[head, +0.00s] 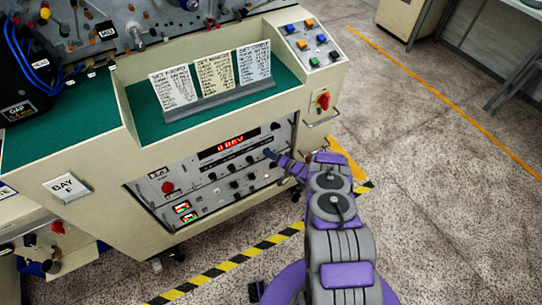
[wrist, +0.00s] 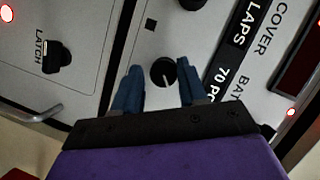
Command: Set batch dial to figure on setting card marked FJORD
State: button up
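My gripper (wrist: 160,85) is open in the wrist view, with its blue fingers on either side of a small black knob (wrist: 163,72). I cannot tell whether they touch it. The knob has a light pointer line. To its right are labels reading LAPS, COVER, "70 P" and "BAT", partly cut off; which one belongs to this knob is unclear. In the head view my gripper (head: 273,155) is at the right part of the control panel (head: 150,190). Three setting cards (head: 173,88) (head: 215,73) (head: 254,62) stand in a holder above; their print is too small to read.
A LATCH knob (wrist: 57,56) is left of my gripper in the wrist view. A red display (head: 231,143), several knobs and a red button (head: 167,187) are on the panel. A red rotary switch (head: 323,101) and a handle (head: 322,118) are at the right corner. Floor at right is open.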

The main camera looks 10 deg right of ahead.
jog(key=o, duration=0.3)
jog(key=shift+r, duration=0.1)
jog(key=p+v, duration=0.4)
jog(key=v, duration=1.3)
jog(key=shift+s+p, duration=0.2)
jog(key=shift+p, duration=0.2)
jog(key=shift+d, duration=0.15)
